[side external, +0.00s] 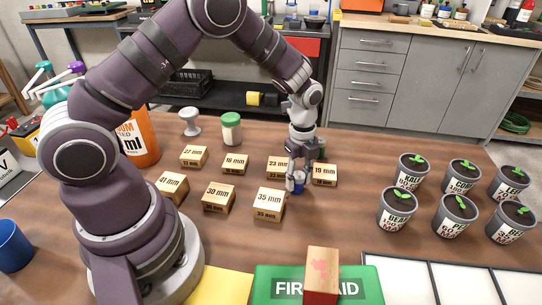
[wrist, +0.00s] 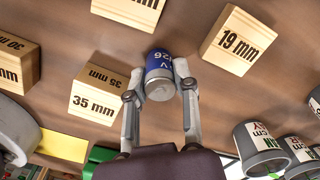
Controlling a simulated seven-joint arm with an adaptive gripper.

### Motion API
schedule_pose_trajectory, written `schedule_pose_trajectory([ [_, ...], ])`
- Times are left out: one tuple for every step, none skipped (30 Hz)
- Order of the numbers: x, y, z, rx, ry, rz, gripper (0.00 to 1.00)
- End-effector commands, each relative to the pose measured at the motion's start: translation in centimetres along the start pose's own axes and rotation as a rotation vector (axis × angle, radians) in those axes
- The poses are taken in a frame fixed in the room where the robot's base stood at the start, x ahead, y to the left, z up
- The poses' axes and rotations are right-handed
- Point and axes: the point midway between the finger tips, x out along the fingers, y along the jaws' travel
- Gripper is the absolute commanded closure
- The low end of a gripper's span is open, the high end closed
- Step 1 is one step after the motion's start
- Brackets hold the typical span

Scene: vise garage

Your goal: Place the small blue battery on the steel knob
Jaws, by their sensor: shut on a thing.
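The small blue battery (wrist: 159,66) is a short cylinder with a blue wrap, white lettering and a silver end. In the wrist view my gripper (wrist: 159,82) has one finger on each side of it and is shut on it. In the side view the battery (side external: 298,188) is partly hidden by my gripper (side external: 297,181), low over the table between the wooden blocks. I cannot tell whether it touches the table. The steel knob (side external: 190,121), grey with a round top and flared foot, stands at the back left, well away from my gripper.
Wooden blocks marked 35 mm (side external: 269,204), 23 mm (side external: 278,167) and 19 mm (side external: 323,175) stand close around my gripper. A green-lidded jar (side external: 231,129) stands right of the knob. Seedling pots (side external: 396,209) fill the right. A green first-aid box (side external: 365,285) lies in front.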

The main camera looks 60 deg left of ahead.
Motion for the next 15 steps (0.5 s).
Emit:
schedule_pose_trajectory([
  [0.0,0.0,0.0,0.0,0.0,0.0,1.0],
  [0.0,0.0,0.0,0.0,0.0,0.0,1.0],
  [0.0,0.0,0.0,0.0,0.0,0.0,1.0],
  [0.0,0.0,0.0,0.0,0.0,0.0,1.0],
  [0.0,0.0,0.0,0.0,0.0,0.0,1.0],
  [-0.1,0.0,0.0,0.0,0.0,-0.001,1.0],
  [-0.3,-0.1,0.0,0.0,0.0,-0.002,1.0],
  [-0.7,-0.1,0.0,0.0,0.0,-0.003,1.0],
  [-1.4,-0.1,0.0,0.0,0.0,-0.005,1.0],
  [-2.1,-0.1,0.0,0.0,-0.001,-0.006,1.0],
  [-2.9,-0.1,0.0,-0.001,-0.001,-0.007,1.0],
  [-4.0,-0.2,0.0,-0.001,-0.001,-0.008,1.0],
  [-4.8,-0.2,0.0,-0.001,-0.001,-0.008,1.0],
  [-5.6,-0.2,0.0,-0.001,-0.001,-0.008,1.0],
  [-6.6,-0.2,0.0,0.0,-0.001,-0.008,1.0],
])
